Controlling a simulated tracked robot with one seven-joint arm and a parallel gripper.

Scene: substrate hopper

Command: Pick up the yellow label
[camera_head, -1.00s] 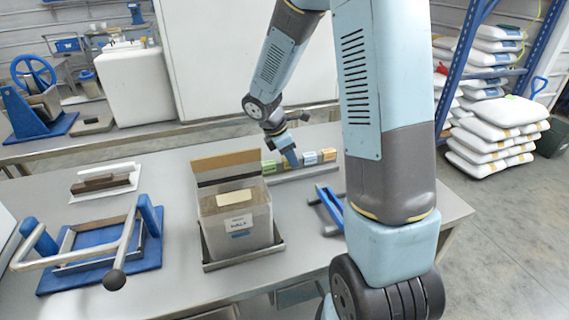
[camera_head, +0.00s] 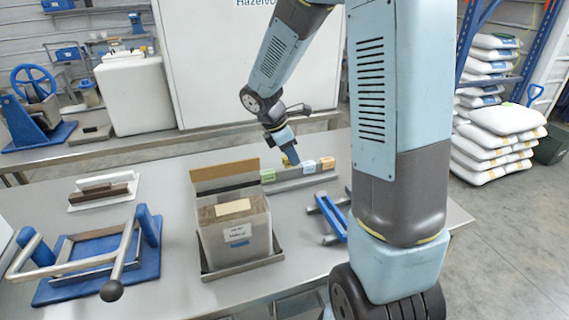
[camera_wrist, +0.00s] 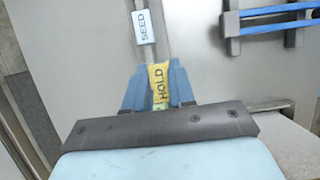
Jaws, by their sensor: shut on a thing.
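The yellow label (camera_wrist: 160,77) is a small block marked "HOLD". In the wrist view it sits between the two blue fingers of my gripper (camera_wrist: 155,85), which is shut on it. In the head view my gripper (camera_head: 291,158) is over the metal rail on the bench, and a bit of the yellow label (camera_head: 285,160) shows at its left side. It appears slightly above the rail, over a gap in the row.
The rail (camera_head: 300,179) also carries a green label (camera_head: 268,175), a white-blue label (camera_head: 309,167) marked "SEED" in the wrist view (camera_wrist: 145,27), and an orange label (camera_head: 327,163). A hopper box (camera_head: 237,243) stands nearby at front left. A blue-handled frame (camera_head: 329,215) lies to the right.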

